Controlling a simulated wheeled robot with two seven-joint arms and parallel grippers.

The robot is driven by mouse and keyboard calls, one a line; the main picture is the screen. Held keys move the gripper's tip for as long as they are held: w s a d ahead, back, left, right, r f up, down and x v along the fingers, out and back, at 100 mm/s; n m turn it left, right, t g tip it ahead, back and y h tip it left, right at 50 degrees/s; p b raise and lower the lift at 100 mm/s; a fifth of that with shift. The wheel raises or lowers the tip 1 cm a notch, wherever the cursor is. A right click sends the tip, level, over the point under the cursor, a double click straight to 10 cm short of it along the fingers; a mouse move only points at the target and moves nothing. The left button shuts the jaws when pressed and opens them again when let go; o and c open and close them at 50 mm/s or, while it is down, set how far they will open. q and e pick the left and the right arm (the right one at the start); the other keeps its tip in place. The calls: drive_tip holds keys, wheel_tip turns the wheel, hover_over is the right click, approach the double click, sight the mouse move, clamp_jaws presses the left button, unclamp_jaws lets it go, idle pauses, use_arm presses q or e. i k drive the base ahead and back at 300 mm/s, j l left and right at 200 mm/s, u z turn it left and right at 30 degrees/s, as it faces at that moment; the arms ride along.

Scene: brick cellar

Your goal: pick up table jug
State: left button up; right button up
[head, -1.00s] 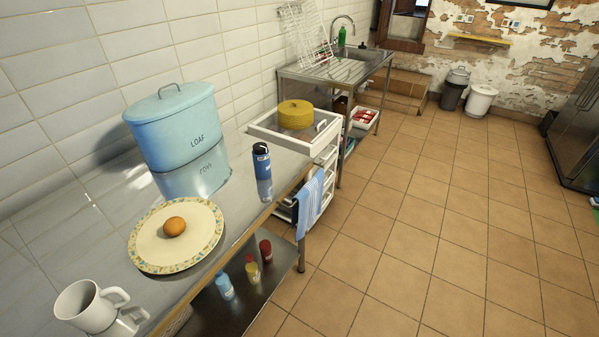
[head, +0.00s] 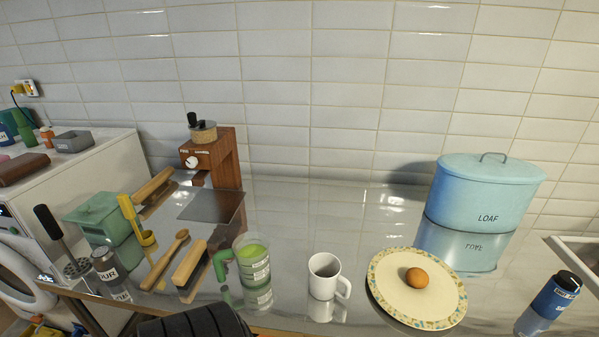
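A clear jug-like cup with a green handle and green contents (head: 252,262) stands upright on the shiny metal counter, left of centre. A white mug (head: 323,277) stands to its right, with its handle facing right. No label tells which of the two is the table jug; the green-handled one looks more like a jug. Neither of my grippers shows. A black rounded shape at the bottom edge may be part of my own arm.
A plate (head: 385,278) with an egg (head: 416,278), a blue loaf tin (head: 485,205) and a blue bottle (head: 554,296) stand to the right. A brush (head: 190,263), wooden spoon (head: 165,258), shaker (head: 105,265) and grinder (head: 212,160) are left. Counter behind the mug is clear.

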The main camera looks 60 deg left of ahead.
sight(250, 250)
drive_tip(key=u, duration=1.55)
drive_tip(key=i+l+u, duration=0.45)
drive_tip(key=l+u, duration=0.15)
drive_tip(key=l, duration=0.15)
